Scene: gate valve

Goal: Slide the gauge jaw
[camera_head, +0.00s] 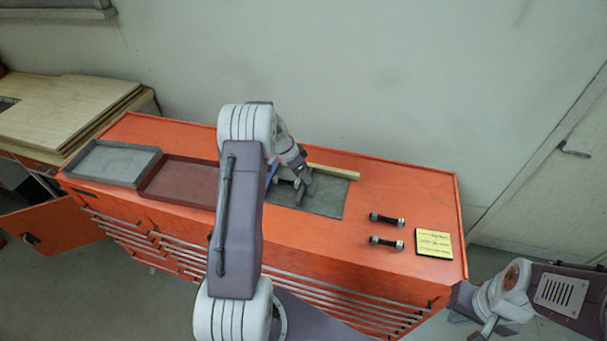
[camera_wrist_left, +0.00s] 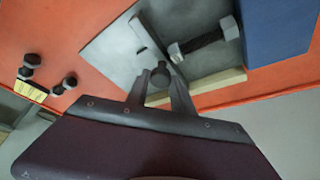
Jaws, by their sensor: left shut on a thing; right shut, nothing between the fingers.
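My left gripper (camera_head: 303,192) reaches down over the grey mat (camera_head: 325,206) on the orange cabinet top. In the left wrist view its fingers (camera_wrist_left: 160,84) are shut on a small dark round part (camera_wrist_left: 158,76), which I take to be the gauge jaw's knob. A pale flat plate with a dark slot (camera_wrist_left: 122,50) lies just beyond it, probably part of the gauge. A dark stud with grey ends (camera_wrist_left: 208,40) lies beside it on the mat. My arm hides much of the gauge in the head view. My right gripper (camera_head: 462,303) is shut and empty near the cabinet's right front corner.
Two dark studs (camera_head: 387,219) (camera_head: 386,241) and a yellow note (camera_head: 433,243) lie to the right. A pale strip (camera_head: 333,172) borders the mat's back edge. A blue block (camera_wrist_left: 277,30) stands near the stud. Grey (camera_head: 112,163) and red (camera_head: 178,181) trays are at the left.

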